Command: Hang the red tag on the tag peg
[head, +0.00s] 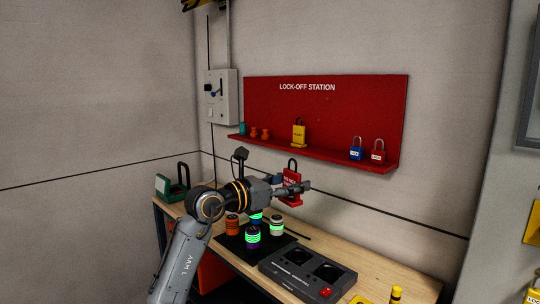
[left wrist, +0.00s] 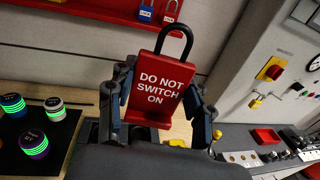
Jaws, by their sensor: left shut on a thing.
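The red tag (head: 291,178) reads "DO NOT SWITCH ON" in the left wrist view (left wrist: 164,84) and has a black loop at its top. My left gripper (head: 300,188) is shut on it, with one finger (left wrist: 158,97) at each side edge. The tag is nearly upright, tilted a little in the left wrist view, and held above the bench, in front of and below the shelf of the red lock-off board (head: 350,105). I cannot make out the tag peg in either view. My right gripper is not in view.
The board's shelf (head: 330,153) holds a yellow padlock (head: 299,134), a blue one (head: 356,150), a red one (head: 377,152) and small items. Several glowing canisters (head: 232,224) stand on a black mat below my arm. A dark two-well unit (head: 312,270) is on the bench.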

